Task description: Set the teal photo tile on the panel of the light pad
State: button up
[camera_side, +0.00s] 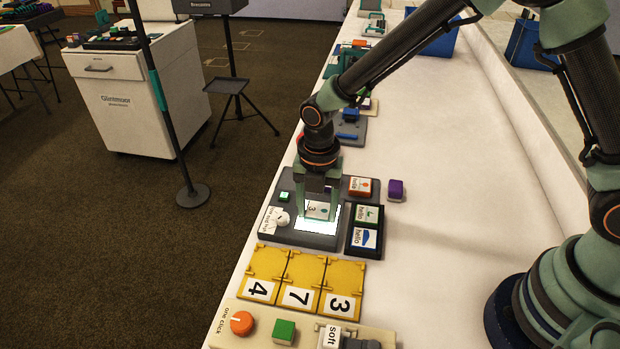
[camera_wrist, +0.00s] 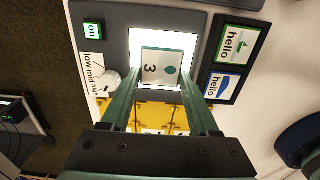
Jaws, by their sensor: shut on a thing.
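The teal photo tile (camera_wrist: 168,67), white with a teal drop and a 3, is between the fingers of my gripper (camera_wrist: 163,78). My gripper (camera_side: 319,212) is shut on the tile and points down over the light pad. The light pad (camera_side: 271,239) is dark grey with a glowing white panel (camera_side: 318,228). In the wrist view the tile (camera_side: 317,209) overlaps the lit panel (camera_wrist: 147,36), with bright panel showing around it. I cannot tell whether the tile touches the panel. The pad has a green "on" button (camera_wrist: 93,30) and a white dial (camera_wrist: 107,84).
A black tray (camera_side: 350,242) with green and blue "hello" tiles stands right of the pad. An orange-red tile (camera_side: 360,187) and purple block (camera_side: 396,189) lie behind it. Yellow numbered plates (camera_side: 299,269) and a control board (camera_side: 262,335) are in front.

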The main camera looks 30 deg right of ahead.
dwell(0.3)
jog(key=o, duration=1.4)
jog(key=shift+r, duration=0.1)
notch_tip(320, 180, up, 12)
jog(key=shift+f, duration=0.1)
